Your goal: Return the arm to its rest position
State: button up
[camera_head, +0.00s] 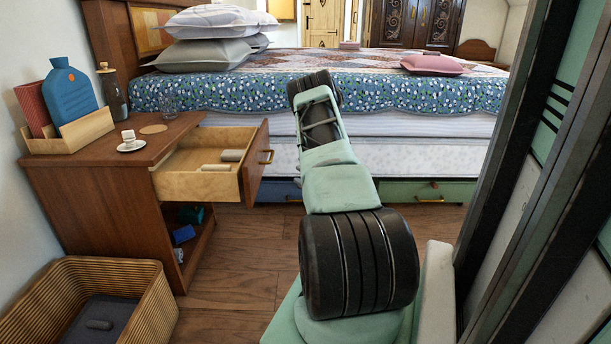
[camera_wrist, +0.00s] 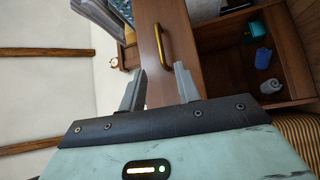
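My gripper (camera_wrist: 160,72) shows in the wrist view with its two grey fingers apart and nothing between them. It points at the wooden front of the drawer (camera_wrist: 183,25), and the brass handle (camera_wrist: 162,46) appears just beyond the fingertips. I see no contact with the handle. In the head view my arm reaches forward from the base toward the bed, and my gripper is hidden there. The nightstand drawer (camera_head: 254,165) stands pulled open, with small cylindrical items (camera_head: 232,155) inside.
The nightstand (camera_head: 95,195) is at left, holding a blue bottle (camera_head: 70,92), a jar and a small white dish. Its lower shelf holds blue items (camera_head: 183,234). A ribbed basket (camera_head: 150,308) stands in front. The bed (camera_head: 400,130) lies ahead; a dark frame (camera_head: 520,130) is close at right.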

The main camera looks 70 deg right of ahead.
jog(key=shift+v, duration=0.8)
